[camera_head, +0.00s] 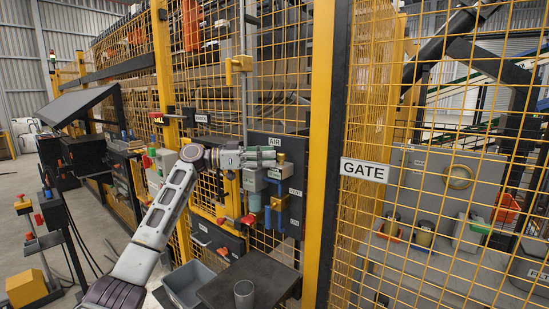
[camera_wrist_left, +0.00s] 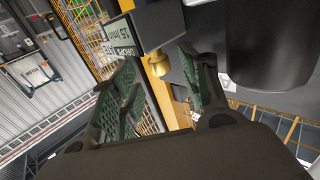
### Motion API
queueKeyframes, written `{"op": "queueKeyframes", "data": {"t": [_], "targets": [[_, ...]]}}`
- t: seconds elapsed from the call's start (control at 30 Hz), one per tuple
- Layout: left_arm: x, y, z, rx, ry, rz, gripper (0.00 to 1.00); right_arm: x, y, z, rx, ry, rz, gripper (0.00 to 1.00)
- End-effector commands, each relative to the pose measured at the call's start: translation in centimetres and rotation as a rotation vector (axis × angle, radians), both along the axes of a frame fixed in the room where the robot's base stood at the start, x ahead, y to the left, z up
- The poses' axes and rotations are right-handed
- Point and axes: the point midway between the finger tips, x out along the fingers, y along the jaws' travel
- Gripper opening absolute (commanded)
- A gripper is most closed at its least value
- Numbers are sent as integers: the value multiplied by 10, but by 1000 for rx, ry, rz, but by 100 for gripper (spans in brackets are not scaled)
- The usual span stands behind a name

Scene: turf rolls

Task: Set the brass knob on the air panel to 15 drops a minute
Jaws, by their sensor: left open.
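The air panel (camera_head: 292,202) is a dark board with an AIR label, mounted on the yellow mesh fence, and it carries grey, blue and brass-coloured fittings. My left gripper (camera_head: 262,158) is level in front of its upper part, fingers pointing right. In the left wrist view the brass knob (camera_wrist_left: 158,64) shows between the two green-padded fingers, below a dark block with a white drops label (camera_wrist_left: 127,38). The label is tilted and its setting is not clearly readable. The fingers are open, with visible gaps beside the knob. My right gripper is not in view.
Below the panel are a dark table (camera_head: 262,268) with a grey cup (camera_head: 244,294) and a grey bin (camera_head: 181,292). A red-handled valve (camera_head: 247,219) sits left of the panel's lower part. A yellow post (camera_head: 320,150) and GATE sign (camera_head: 365,170) stand to the right.

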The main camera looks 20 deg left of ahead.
Motion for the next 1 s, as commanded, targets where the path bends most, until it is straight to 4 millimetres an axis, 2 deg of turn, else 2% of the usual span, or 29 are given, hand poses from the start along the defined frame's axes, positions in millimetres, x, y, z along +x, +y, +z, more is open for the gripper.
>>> {"op": "queueKeyframes", "data": {"t": [0.3,0.5,0.7,1.0], "targets": [[-19,45,0,1,1,1,46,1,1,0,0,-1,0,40],[-29,67,-1,1,1,1,46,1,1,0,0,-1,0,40],[-35,78,0,1,0,0,46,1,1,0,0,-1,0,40],[-35,79,0,1,0,0,46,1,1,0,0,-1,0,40]]}}
